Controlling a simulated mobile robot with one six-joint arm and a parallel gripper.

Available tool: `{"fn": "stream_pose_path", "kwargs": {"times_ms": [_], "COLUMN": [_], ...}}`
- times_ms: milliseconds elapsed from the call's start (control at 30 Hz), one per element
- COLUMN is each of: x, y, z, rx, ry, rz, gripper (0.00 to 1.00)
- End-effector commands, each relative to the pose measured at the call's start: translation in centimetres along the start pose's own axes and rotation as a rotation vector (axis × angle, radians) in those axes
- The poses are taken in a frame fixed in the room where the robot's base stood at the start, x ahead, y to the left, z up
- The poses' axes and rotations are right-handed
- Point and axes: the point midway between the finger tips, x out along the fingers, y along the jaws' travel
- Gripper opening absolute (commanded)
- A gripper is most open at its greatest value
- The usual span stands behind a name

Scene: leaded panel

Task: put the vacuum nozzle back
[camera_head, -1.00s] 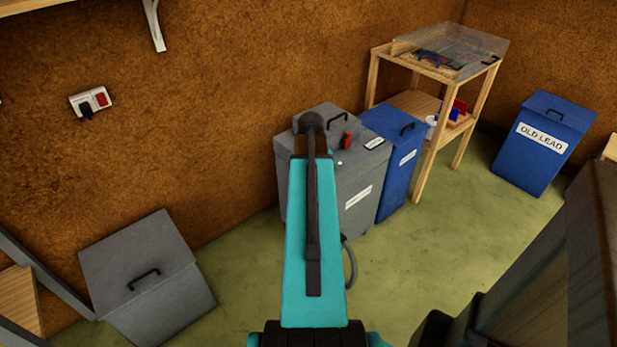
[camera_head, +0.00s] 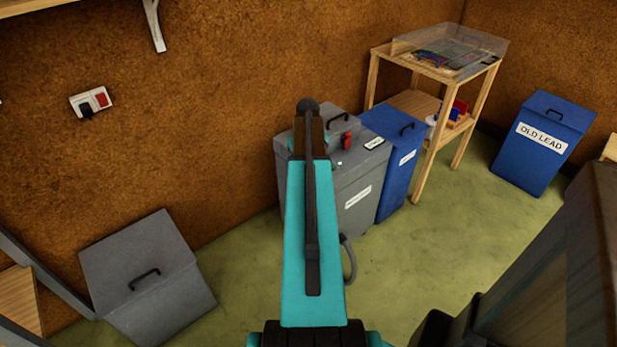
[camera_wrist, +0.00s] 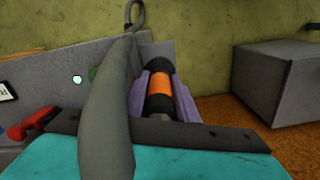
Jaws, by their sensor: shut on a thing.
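The vacuum nozzle (camera_wrist: 160,97), black with an orange band, lies between the two lilac-grey fingers of my gripper (camera_wrist: 160,72) in the wrist view. My gripper is shut on it. Its front end is partly hidden. A thick grey hose (camera_wrist: 105,120) crosses the foreground there, and runs dark along the top of my teal arm in the head view (camera_head: 312,200). The grey vacuum box (camera_head: 358,185), with a red switch (camera_head: 347,141), stands behind my arm's far end. My arm hides part of its lid, and my gripper's fingers are not clear in the head view.
A blue bin (camera_head: 398,165) stands right beside the vacuum box, then a wooden stand (camera_head: 425,178). A blue OLD LEAD bin (camera_head: 540,148) is at the far right. A grey lidded box (camera_head: 150,285) is at lower left. Green floor between them is clear.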

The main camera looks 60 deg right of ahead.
Motion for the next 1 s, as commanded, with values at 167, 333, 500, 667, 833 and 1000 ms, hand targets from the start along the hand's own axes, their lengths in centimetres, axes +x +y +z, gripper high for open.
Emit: {"fn": "stream_pose_path", "kwargs": {"times_ms": [167, 333, 500, 667, 833, 1000], "x": [0.0, 0.1, 1.2, 2.9, 3.5, 3.5], "y": [0.0, 0.0, 0.0, 0.0, 0.0, 0.0], "z": [0.0, 0.0, 0.0, 0.0, 0.0, 0.0], "rx": [0.000, 0.000, 0.000, 0.000, 0.000, 0.000], "ry": [0.000, 0.000, -0.002, -0.001, 0.000, 0.001], "rz": [0.000, 0.000, -0.001, -0.001, 0.000, 0.000], "gripper": [0.04, 0.04, 0.04, 0.04, 0.04, 0.04]}}
